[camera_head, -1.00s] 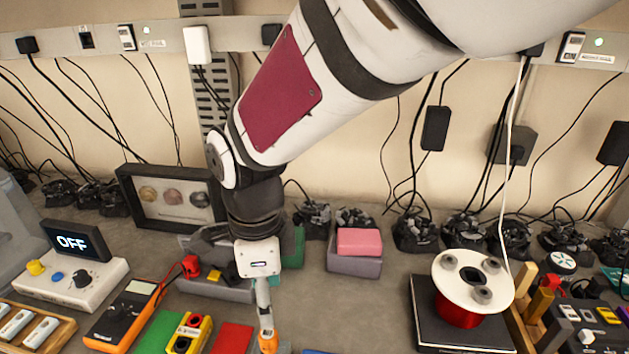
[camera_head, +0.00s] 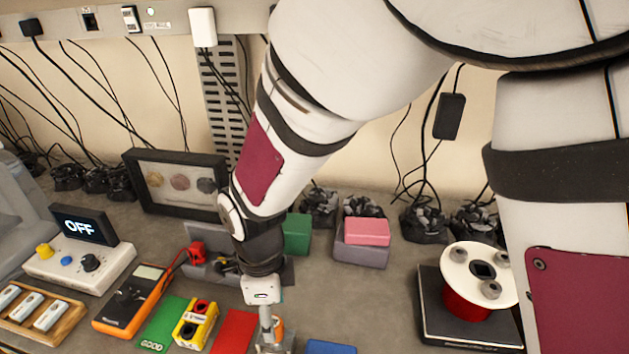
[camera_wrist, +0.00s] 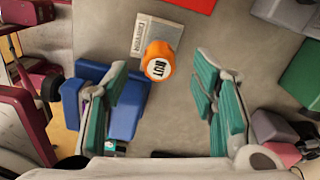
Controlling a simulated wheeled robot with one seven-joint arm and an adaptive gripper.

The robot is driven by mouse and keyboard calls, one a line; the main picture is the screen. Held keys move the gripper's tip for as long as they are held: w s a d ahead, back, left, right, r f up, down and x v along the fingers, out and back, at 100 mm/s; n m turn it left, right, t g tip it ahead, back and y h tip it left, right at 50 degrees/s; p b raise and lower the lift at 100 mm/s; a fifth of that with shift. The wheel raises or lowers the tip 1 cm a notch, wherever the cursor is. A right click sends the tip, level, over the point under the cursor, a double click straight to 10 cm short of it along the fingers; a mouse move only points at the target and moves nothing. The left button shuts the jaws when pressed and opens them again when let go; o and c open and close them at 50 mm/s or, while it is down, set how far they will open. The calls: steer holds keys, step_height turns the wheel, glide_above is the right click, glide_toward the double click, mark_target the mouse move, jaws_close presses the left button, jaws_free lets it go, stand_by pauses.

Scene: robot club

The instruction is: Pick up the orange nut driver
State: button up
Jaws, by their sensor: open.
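The orange nut driver (camera_wrist: 160,62) shows in the wrist view as a round orange cap with "NUT" on its pale top, seen nearly end-on. In the head view only a bit of its orange (camera_head: 278,326) shows beside my gripper (camera_head: 271,344), which hides the rest. My gripper (camera_wrist: 162,96) is open, its teal-padded fingers wide apart to the left and right. The driver appears between the fingers' sides, a little beyond the tips in the picture, with no visible contact.
A blue block (camera_wrist: 124,108) lies close to the left finger in the wrist view. A printed card (camera_wrist: 150,36) lies beside the driver. In the head view a red mat (camera_head: 233,331), a yellow button box (camera_head: 196,325) and a multimeter (camera_head: 130,302) are to the left.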

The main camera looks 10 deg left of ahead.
step_height(320, 180, down, 5)
steer(key=shift+d+r, duration=0.15)
jaws_close()
steer(key=shift+r, duration=0.15)
step_height(320, 180, up, 10)
steer(key=shift+f, duration=0.1)
stand_by(0.5)
